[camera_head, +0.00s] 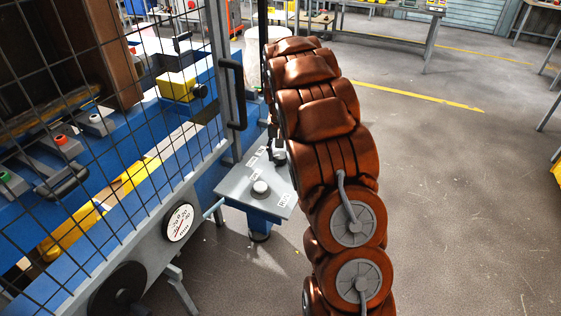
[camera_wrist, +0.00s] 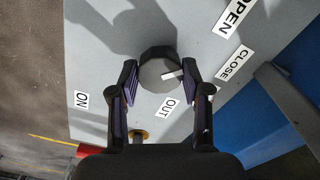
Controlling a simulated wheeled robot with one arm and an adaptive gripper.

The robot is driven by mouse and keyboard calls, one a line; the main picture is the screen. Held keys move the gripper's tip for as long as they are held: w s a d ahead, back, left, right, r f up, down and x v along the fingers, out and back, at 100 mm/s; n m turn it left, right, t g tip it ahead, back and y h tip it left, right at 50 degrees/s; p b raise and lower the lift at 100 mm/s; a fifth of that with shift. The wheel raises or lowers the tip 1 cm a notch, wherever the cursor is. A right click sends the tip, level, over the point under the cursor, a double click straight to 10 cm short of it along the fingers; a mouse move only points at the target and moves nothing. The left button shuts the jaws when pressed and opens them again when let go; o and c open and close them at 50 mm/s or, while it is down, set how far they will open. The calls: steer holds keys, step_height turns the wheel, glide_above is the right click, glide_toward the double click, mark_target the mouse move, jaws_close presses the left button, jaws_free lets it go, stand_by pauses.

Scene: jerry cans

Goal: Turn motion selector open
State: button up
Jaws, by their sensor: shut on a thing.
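The motion selector, a round grey knob (camera_wrist: 153,70) with a white pointer mark, stands on the grey panel in the wrist view. Its mark points right, roughly toward the CLOSE label (camera_wrist: 235,63). The OPEN label (camera_wrist: 236,15) lies above it, the OUT label (camera_wrist: 168,107) just below the knob, and the ON label (camera_wrist: 81,99) to the left. My gripper (camera_wrist: 159,84) is shut on the knob, one finger on each side. In the head view my gripper (camera_head: 277,152) is at the panel's far part, partly hidden by my arm; the knob there cannot be made out.
The panel (camera_head: 234,190) is on a blue stand beside a wire mesh fence with a black handle (camera_head: 235,95). Another grey knob (camera_head: 261,188) is on the panel's nearer part. A round gauge (camera_head: 178,222) is at the lower left. Open floor lies to the right.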

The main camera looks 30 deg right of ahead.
mark_target(280, 155)
steer(key=shift+n+b, duration=1.35)
steer(key=shift+n, duration=0.15)
steer(key=shift+r, duration=0.1)
steer(key=o, duration=1.2)
steer(key=shift+c, duration=0.2)
step_height(280, 155, up, 12)
